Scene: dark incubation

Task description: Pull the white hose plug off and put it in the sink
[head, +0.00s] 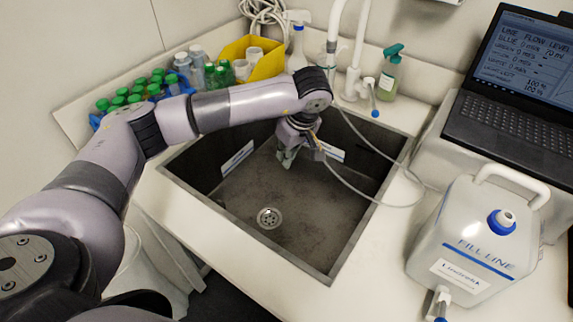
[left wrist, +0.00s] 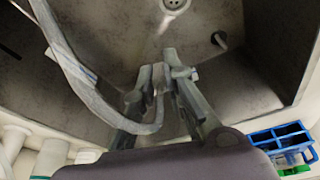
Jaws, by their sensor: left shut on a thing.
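My left gripper (head: 288,156) reaches down into the grey sink (head: 225,197), near its back wall. In the left wrist view its fingers (left wrist: 163,70) are shut on the end of the pale hose, where the white hose plug (left wrist: 158,88) is mostly hidden between them. The hose (left wrist: 80,85) curves up into the jaws; in the head view the hose (head: 352,190) runs from the gripper over the right rim of the sink. The fingers are above the sink floor, behind the drain (head: 269,217). My right gripper is not in view.
A white jug (head: 470,235) with a blue cap stands right of the sink. A laptop (head: 515,100) is behind it. A tap (head: 355,75) and a green-topped bottle (head: 389,75) stand behind the sink. Green-capped bottles (head: 135,93) and a yellow bin (head: 262,65) are at back left.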

